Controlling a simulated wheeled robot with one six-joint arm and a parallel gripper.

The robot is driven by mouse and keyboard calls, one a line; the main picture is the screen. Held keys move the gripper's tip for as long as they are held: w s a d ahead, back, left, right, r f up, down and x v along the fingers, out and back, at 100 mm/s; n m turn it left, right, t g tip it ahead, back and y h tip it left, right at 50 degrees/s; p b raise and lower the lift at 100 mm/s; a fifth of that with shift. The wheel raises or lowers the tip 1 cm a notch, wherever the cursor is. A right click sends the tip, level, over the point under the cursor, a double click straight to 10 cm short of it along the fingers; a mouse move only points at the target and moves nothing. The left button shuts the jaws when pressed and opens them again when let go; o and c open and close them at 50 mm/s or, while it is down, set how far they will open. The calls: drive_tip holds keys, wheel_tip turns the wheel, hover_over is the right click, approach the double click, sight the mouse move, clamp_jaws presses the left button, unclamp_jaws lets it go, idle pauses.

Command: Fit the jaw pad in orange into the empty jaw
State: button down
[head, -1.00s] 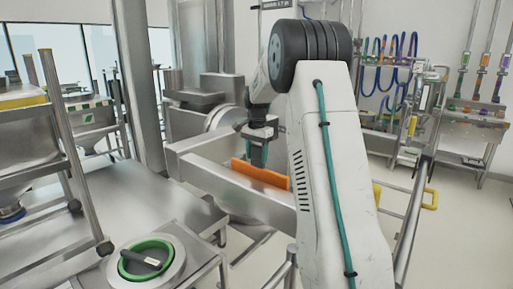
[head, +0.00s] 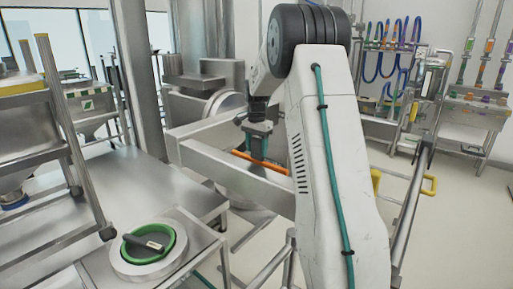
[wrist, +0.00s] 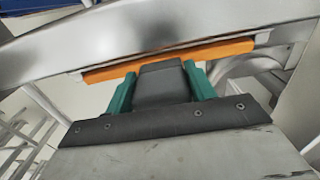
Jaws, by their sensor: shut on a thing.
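The orange jaw pad (head: 262,163) is a long bar between the two steel jaw beams, with its upper edge showing above the near beam (head: 225,168). My gripper (head: 257,143) is above it, pointing down, shut on the pad. In the wrist view, the green fingers of my gripper (wrist: 162,82) close on a dark block, and the orange pad (wrist: 165,60) runs crosswise beyond them. A thin pale strip shows along its far edge, next to a steel beam (wrist: 150,38). I cannot tell whether pad and beam touch. The pad's lower part is hidden by the near beam.
A steel table (head: 130,185) stands left of the jaws, with a round green-rimmed port (head: 148,243) in front. A wheeled steel frame (head: 65,130) is at far left. A rail with a yellow handle (head: 429,186) stands at right. Open floor shows at the right.

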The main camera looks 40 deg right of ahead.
sight(256, 139)
drive_tip(key=shift+f, duration=1.3)
idle(1.4)
drive_tip(key=shift+c, duration=2.2)
unclamp_jaws()
drive_tip(key=shift+r, duration=3.9)
